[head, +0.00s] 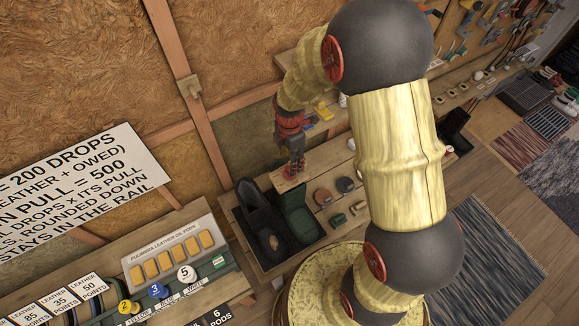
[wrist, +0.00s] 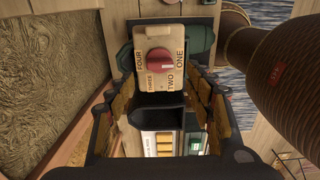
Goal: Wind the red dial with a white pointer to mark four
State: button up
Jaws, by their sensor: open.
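The red dial (wrist: 157,61) with a white pointer sits on a pale wooden plate (wrist: 146,42) marked ONE, TWO, THREE and FOUR. The pointer mark shows on the dial's right part, towards the ONE and TWO side; its exact mark is hard to tell. My gripper (wrist: 160,100) is open, its fingers to the left and right of the plate's lower part in the wrist view. No contact with the dial is visible.
Round tins (head: 323,197) lie to the right. A pod rack (head: 178,257) is at the lower left. The insulated wall (wrist: 45,70) rises close at left.

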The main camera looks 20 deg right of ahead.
jog(key=shift+f, duration=2.8)
jog(key=shift+c, duration=1.3)
jog(key=c, duration=0.9)
